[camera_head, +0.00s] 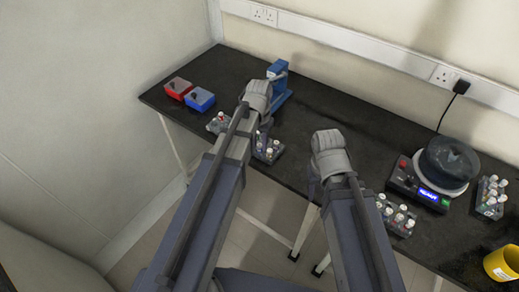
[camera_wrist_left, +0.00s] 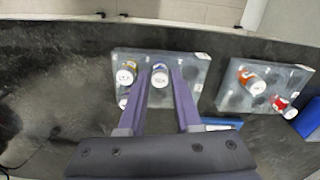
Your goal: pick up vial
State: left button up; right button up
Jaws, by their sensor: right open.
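In the left wrist view a white-capped vial (camera_wrist_left: 160,76) stands in a grey rack (camera_wrist_left: 196,78). My left gripper (camera_wrist_left: 160,72) is open, with its two fingers apart on either side of that vial; I cannot tell if they touch it.
Red (camera_head: 177,87) and blue (camera_head: 200,99) boxes and a blue device (camera_head: 280,82) stand left. More vial racks (camera_head: 397,214) (camera_head: 490,197), a round-topped device (camera_head: 447,163) and a yellow mug (camera_head: 501,264) stand right.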

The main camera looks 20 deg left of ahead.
pick_arm(q)
grip_shut()
jog(key=shift+r, duration=0.15)
